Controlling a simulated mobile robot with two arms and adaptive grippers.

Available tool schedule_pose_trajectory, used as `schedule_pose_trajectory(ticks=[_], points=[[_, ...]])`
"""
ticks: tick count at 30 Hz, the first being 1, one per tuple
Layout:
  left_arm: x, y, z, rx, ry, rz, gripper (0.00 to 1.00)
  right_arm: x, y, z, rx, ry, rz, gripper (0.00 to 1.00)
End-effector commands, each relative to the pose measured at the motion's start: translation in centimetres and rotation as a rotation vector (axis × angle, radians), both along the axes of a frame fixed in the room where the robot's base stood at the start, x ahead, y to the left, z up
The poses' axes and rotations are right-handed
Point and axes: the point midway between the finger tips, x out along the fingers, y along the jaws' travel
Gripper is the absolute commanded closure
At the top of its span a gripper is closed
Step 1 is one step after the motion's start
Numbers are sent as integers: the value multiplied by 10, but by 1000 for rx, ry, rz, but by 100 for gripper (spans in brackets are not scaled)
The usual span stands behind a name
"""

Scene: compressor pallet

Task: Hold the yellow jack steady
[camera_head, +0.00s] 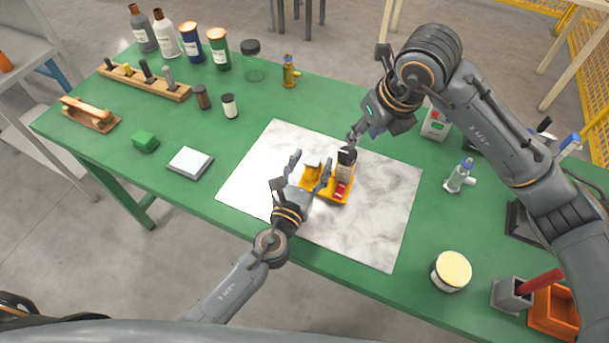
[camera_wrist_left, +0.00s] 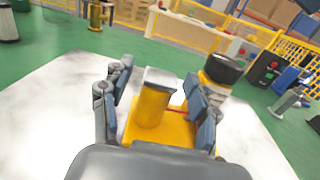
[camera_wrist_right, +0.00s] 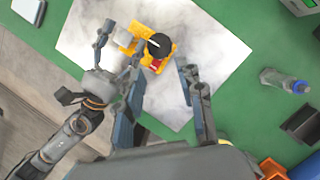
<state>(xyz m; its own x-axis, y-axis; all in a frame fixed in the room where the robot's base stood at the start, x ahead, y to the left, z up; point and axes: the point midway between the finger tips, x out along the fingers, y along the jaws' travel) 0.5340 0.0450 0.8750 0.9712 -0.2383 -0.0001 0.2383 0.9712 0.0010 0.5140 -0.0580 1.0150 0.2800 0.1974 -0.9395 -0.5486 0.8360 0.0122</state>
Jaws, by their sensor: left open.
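The yellow jack (camera_head: 342,196) sits on the white marbled mat (camera_head: 262,160), with a yellow cylinder (camera_head: 311,169) at its left, a black-capped part (camera_head: 346,158) at its right and a small red piece (camera_head: 341,190). My left gripper (camera_head: 309,166) is open, its fingers on either side of the yellow cylinder (camera_wrist_left: 152,105) in the left wrist view. I see no clear contact. My right gripper (camera_head: 364,132) is above and behind the black cap. In the right wrist view its fingers (camera_wrist_right: 161,66) are apart and empty, with the jack (camera_wrist_right: 165,50) beyond them.
A clear bottle with a blue cap (camera_head: 459,176) and a round cream-lidded tin (camera_head: 451,271) stand right of the mat. An orange bin (camera_head: 553,313) is at the front right. Bottles, a wooden rack (camera_head: 143,81) and a green block (camera_head: 145,141) are at the left.

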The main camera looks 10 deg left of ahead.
Motion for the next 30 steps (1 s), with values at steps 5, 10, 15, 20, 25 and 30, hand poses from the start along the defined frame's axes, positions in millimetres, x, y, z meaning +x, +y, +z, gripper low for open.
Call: schedule_pose_trajectory(ticks=[5, 10, 15, 20, 25, 30], points=[[7, -2, 0, -1, 0, 0, 40, 0, 0, 0, 0, 0, 0, 62], [7, -2, 0, -1, 1, -1, 40, 0, 0, 0, 0, 0, 0, 62], [7, -2, 0, -1, 0, -1, 64, 0, 0, 0, 0, 0, 0, 62], [6, -2, 0, -1, 0, -1, 97, 0, 0, 0, 0, 0, 0, 62], [6, -2, 0, -1, 1, -1, 100, 0, 0, 0, 0, 0, 0, 58], [6, -2, 0, -1, 1, -1, 100, 1, 1, 0, -20, -5, 57, 37]])
